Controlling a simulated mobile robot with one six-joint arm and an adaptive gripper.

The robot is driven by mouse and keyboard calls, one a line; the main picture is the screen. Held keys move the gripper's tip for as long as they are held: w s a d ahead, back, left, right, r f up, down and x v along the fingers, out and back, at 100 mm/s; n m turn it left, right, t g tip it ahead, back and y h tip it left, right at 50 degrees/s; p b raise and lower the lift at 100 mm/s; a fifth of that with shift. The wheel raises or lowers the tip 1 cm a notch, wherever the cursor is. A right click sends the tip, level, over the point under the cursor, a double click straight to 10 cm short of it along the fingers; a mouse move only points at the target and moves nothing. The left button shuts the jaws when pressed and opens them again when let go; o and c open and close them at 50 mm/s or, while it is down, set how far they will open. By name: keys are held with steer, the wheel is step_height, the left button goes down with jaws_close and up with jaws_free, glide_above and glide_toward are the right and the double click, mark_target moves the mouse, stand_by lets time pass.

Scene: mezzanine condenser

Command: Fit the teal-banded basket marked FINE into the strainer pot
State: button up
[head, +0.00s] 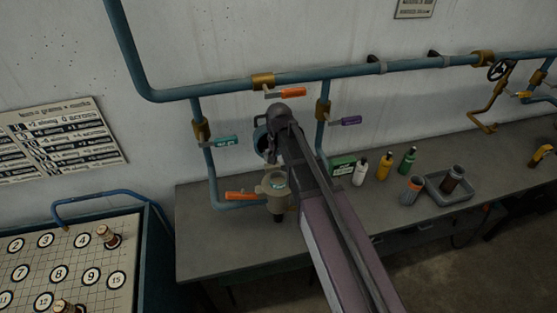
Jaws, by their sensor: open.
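The strainer pot (277,197) is a beige-grey vessel at the front of the bench, joined to the blue pipe. A small pale teal patch shows at its mouth; I cannot tell whether this is the teal-banded basket. The FINE marking is not readable anywhere. My arm reaches in from the bottom, and my gripper (272,158) points down just above the pot. It is small and dark here, open, with its fingertips partly hidden. An orange-banded basket (412,190) stands on the bench beside a grey tray (436,192). A dark basket with a reddish band (452,178) stands in the tray.
Blue pipes with an orange-handled valve (284,92), a teal handle (222,141), a purple handle (346,121) and a lower orange handle (240,196) surround the pot. A green box (342,165) and several bottles (384,167) stand right of my arm. A numbered board (66,270) is at left.

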steer(key=shift+r+p, duration=1)
steer(key=shift+r, duration=0.35)
steer(key=s+d, duration=0.6)
steer(key=d, duration=0.3)
steer(key=s+d+n, duration=0.1)
steer(key=s+d, duration=0.6)
steer(key=d, duration=0.3)
steer(key=shift+s+d, duration=0.15)
steer(key=shift+s, duration=0.15)
steer(key=shift+f, duration=0.15)
step_height(320, 180, down, 16)
steer(key=b, duration=1.5)
steer(key=shift+r+b, duration=0.25)
steer(key=shift+b, duration=0.15)
